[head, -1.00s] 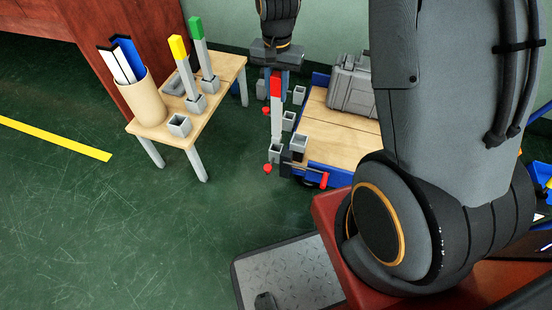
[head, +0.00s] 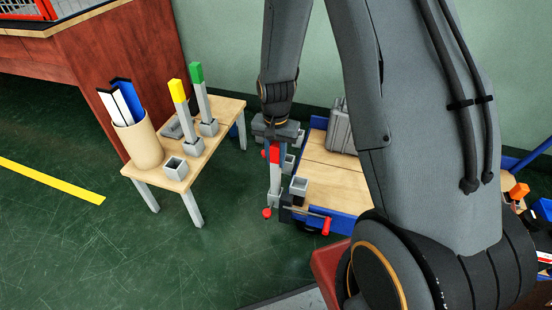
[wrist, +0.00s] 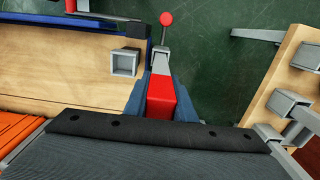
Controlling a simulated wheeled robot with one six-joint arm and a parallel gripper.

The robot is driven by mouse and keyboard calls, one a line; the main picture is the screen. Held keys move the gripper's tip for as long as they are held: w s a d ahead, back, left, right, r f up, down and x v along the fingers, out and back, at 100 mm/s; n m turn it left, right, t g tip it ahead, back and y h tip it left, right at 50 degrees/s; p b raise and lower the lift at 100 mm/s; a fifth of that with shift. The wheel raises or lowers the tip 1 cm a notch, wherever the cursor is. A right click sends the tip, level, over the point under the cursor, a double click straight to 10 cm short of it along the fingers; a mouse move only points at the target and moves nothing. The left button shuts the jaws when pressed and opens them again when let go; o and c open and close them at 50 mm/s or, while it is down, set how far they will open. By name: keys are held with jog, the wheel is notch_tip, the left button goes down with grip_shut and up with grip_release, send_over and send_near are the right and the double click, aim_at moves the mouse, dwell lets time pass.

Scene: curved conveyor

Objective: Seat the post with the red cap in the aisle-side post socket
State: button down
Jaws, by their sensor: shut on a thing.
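The post is grey and close to upright. Its red cap also shows between my blue fingers in the wrist view (wrist: 162,97). How deep the post sits there cannot be told. An empty square socket (head: 299,187) stands on the cart's corner; it also shows in the wrist view (wrist: 125,62).
A small wooden table (head: 151,176) at left holds an empty socket (head: 176,168), yellow- and green-capped posts (head: 178,92) and a tan bin (head: 138,143). A grey case (head: 341,128) lies on the cart deck (head: 330,170). Green floor lies between table and cart.

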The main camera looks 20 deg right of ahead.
jog(key=shift+f, duration=0.1)
jog(key=c, duration=1.5)
grip_release()
notch_tip(320, 180, up, 12)
jog(key=p, duration=0.3)
jog(key=shift+f+p, duration=0.1)
jog(key=shift+p, duration=0.25)
jog(key=shift+a+r, duration=0.1)
jog(key=shift+r, duration=0.2)
jog(key=s+a+r+n, duration=0.4)
jog(key=s+a, duration=0.1)
jog(key=s, duration=0.3)
jog(key=s+a+r+n, duration=0.4)
jog(key=s+a+r, duration=0.1)
jog(key=s, duration=0.3)
jog(key=s+a+r+n, duration=0.4)
jog(key=s+a+r, duration=0.1)
jog(key=s, duration=0.3)
jog(key=shift+s+a+r+n+y, duration=0.2)
jog(key=shift+a+r+n+y, duration=0.05)
jog(key=shift+a+n+y, duration=0.05)
